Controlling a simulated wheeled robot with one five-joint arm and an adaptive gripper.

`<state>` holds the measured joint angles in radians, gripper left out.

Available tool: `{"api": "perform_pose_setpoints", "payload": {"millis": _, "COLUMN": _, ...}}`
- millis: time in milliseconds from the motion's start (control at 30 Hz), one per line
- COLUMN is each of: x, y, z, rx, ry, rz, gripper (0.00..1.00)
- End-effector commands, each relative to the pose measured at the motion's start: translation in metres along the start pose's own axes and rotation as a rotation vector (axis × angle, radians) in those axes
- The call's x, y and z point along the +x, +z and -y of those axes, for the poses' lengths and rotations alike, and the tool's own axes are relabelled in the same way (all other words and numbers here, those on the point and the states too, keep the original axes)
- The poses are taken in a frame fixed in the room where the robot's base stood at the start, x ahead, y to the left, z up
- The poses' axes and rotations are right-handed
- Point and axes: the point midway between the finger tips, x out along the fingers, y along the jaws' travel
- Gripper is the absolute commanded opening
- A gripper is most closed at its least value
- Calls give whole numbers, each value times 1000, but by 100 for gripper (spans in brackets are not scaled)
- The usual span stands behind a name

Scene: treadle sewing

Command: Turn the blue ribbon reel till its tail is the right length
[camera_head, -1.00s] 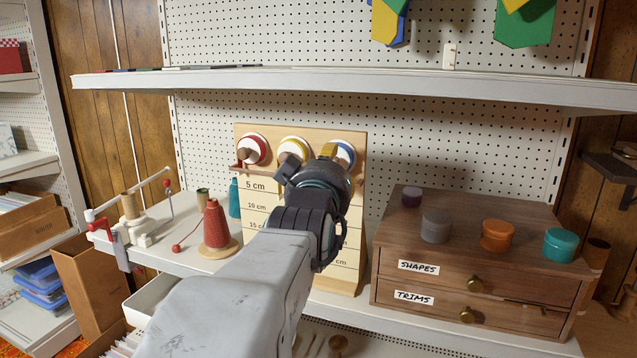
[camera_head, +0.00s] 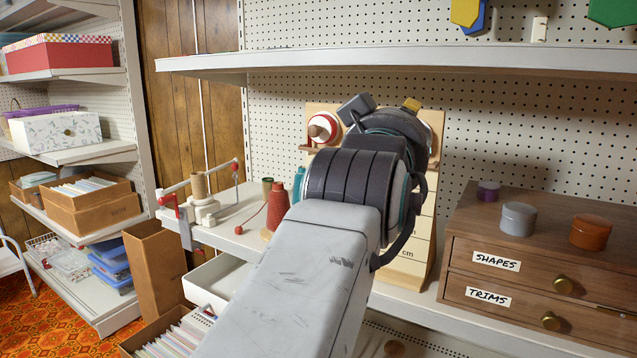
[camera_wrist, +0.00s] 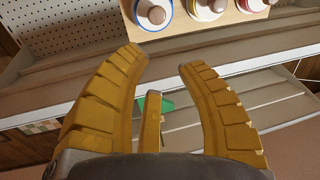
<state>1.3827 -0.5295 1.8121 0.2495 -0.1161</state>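The blue ribbon reel (camera_wrist: 151,14) shows at the top of the wrist view, with a blue rim, white face and brown knob. My arm hides it in the head view, and its ribbon tail is not visible. The yellow reel (camera_wrist: 207,8) and red reel (camera_wrist: 255,4) are beside it; the red reel also shows in the head view (camera_head: 323,127). The wooden measuring board (camera_head: 422,225) carries centimetre marks, mostly hidden by my arm. My gripper (camera_wrist: 162,60) is open and empty, its yellow fingers apart and clear of the blue reel.
A white shelf (camera_head: 400,60) runs above the board. A wooden drawer box (camera_head: 600,270) with small round containers stands to the right. A red thread cone (camera_head: 277,210) and a clamped winder (camera_head: 200,205) are left of my arm.

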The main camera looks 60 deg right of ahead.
Motion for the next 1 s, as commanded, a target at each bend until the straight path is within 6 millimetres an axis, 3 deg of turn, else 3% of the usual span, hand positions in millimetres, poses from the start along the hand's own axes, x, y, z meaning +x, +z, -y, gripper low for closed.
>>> {"api": "perform_pose_setpoints", "payload": {"millis": 33, "x": -2, "y": 10, "z": 1, "rx": 0, "ry": 2, "rz": -8, "gripper": 34}}
{"api": "perform_pose_setpoints", "payload": {"millis": 500, "x": -13, "y": 34, "z": 3, "rx": -2, "ry": 7, "rz": -42, "gripper": 34}}
{"api": "perform_pose_setpoints", "payload": {"millis": 1000, "x": -13, "y": 39, "z": 4, "rx": -2, "ry": 7, "rz": -42, "gripper": 34}}
